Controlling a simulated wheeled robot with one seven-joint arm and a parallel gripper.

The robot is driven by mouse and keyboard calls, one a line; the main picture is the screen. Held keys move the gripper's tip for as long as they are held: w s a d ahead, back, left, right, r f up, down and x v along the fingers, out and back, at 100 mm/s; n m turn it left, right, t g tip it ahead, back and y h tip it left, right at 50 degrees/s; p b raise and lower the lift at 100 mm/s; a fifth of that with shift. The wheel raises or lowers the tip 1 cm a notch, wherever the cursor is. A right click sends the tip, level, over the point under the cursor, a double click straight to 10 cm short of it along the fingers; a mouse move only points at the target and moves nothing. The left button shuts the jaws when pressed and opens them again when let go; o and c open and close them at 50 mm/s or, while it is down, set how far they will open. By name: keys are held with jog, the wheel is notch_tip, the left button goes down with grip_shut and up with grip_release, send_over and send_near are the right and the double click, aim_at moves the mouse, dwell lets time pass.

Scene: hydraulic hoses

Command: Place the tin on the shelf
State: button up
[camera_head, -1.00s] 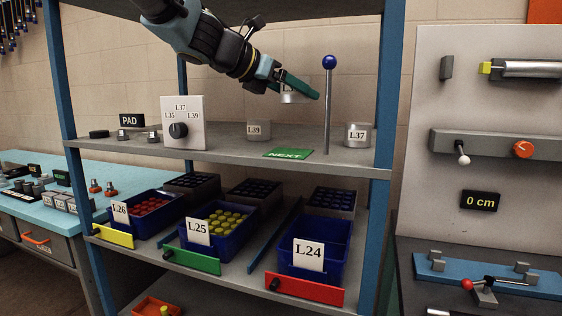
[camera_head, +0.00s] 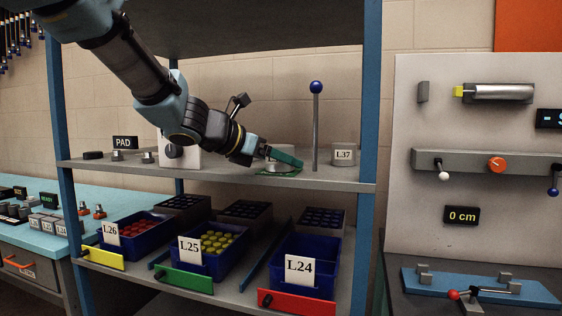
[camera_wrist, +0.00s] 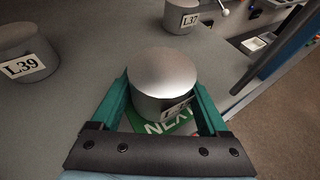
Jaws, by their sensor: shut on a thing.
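A grey metal tin (camera_wrist: 165,72) sits between the two green fingers of my gripper (camera_wrist: 166,100). Its label is partly hidden by a finger. In the head view the held tin (camera_head: 279,167) is low over the green NEXT mat (camera_head: 293,173) on the shelf (camera_head: 330,179). The mat also shows just below the tin in the wrist view (camera_wrist: 182,127). I cannot tell whether the tin touches the mat. My gripper (camera_head: 285,157) is shut on the tin in the head view too.
Tin L37 (camera_head: 343,156) stands to the right, past a blue-knobbed post (camera_head: 316,130). A dial box (camera_head: 168,155) is farther left.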

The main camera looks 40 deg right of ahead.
jog(key=shift+f, duration=0.2)
jog(key=o, duration=1.3)
jog(key=shift+r, duration=0.1)
jog(key=shift+r, duration=0.15)
jog(key=shift+a+r, duration=0.1)
jog(key=shift+a, duration=0.05)
jog(key=b+v, duration=0.1)
jog(key=v, duration=1)
jog(key=shift+a, duration=0.35)
